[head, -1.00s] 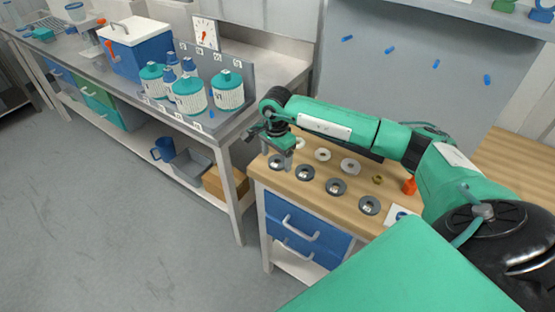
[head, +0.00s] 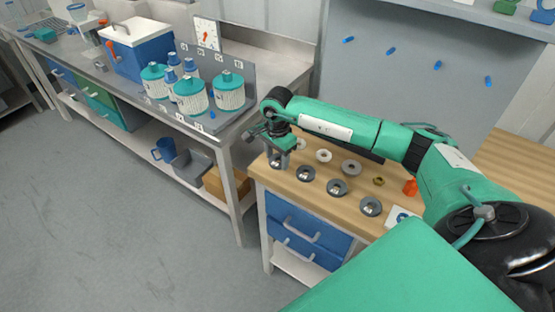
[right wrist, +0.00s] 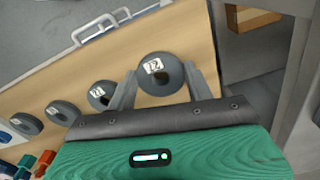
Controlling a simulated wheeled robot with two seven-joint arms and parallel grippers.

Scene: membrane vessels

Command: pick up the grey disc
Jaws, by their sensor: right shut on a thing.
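A grey disc with a hole and a small white label (right wrist: 153,66) sits between the two fingers of my right gripper (right wrist: 161,84) in the right wrist view. The fingers are shut on its sides. In the head view my right gripper (head: 278,158) is down at the near left corner of the wooden bench, largely hiding this disc. I cannot tell whether the disc is clear of the wood. My left gripper is not in view.
More grey discs (head: 306,173) (head: 337,187) (head: 371,206) lie in a row to the right. Behind are paler rings (head: 323,156), a brass ring (head: 379,181) and an orange piece (head: 410,187). A steel bench with teal-lidded vessels (head: 190,96) stands left.

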